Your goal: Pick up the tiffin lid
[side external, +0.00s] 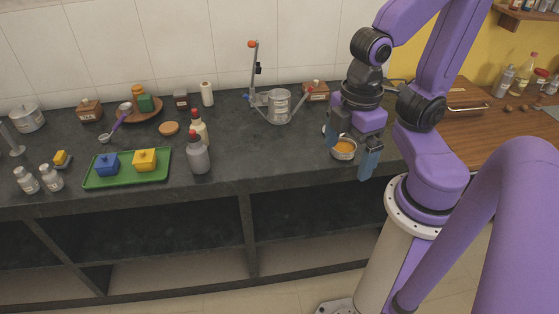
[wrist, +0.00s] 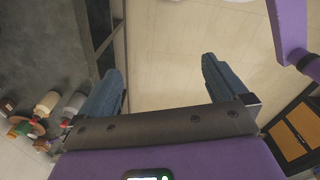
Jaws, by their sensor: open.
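I cannot tell for certain which piece is the tiffin lid. A round steel canister (side external: 27,118) with a lid on top stands at the far left of the counter. A steel cylinder (side external: 279,106) stands mid-counter beside an upright metal lever. My gripper (side external: 353,146) is open, fingers pointing down near the counter's front edge at the right. In the side view a small steel bowl with orange contents (side external: 343,155) shows between the fingers. In the wrist view my gripper (wrist: 160,70) has only floor between its fingers, with nothing held.
Two sauce bottles (side external: 198,157) stand mid-counter. A green tray (side external: 125,178) holds a blue and a yellow dish. Two shakers (side external: 50,178) are left of it. A wooden board (side external: 470,125) is at the right. Bare dark counter (side external: 240,150) lies between bottles and bowl.

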